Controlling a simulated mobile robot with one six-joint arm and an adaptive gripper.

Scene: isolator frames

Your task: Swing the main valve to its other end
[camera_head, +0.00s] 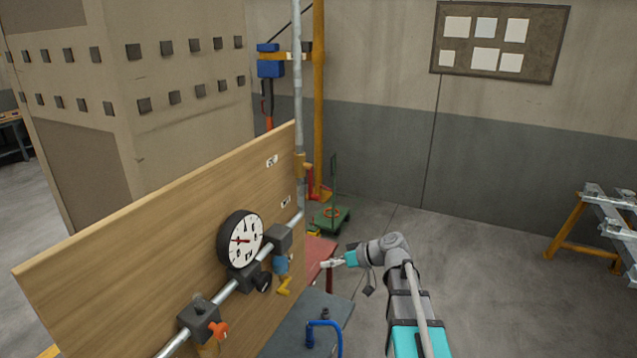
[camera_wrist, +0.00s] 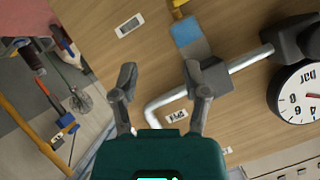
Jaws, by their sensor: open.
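A valve with a blue stem (camera_head: 281,265) and a yellow handle (camera_head: 284,287) hangs below a dark block on the pipe, right of the gauge. In the wrist view its blue part (camera_wrist: 187,31) shows upper middle, the yellow handle (camera_wrist: 179,10) cut by the top edge. An orange handle (camera_head: 218,331) sits on another block, lower left. No readable label shows which is the main valve. My gripper (camera_head: 329,264) is to the right of the blue and yellow valve, apart from it. In the wrist view my gripper (camera_wrist: 160,70) is open and empty, facing the board.
The wooden board (camera_head: 120,270) carries the pipe (camera_head: 225,294), the round gauge (camera_head: 240,239) and a black knob (camera_head: 264,283). A grey surface with a blue curved pipe (camera_head: 324,326) lies below the board's right end.

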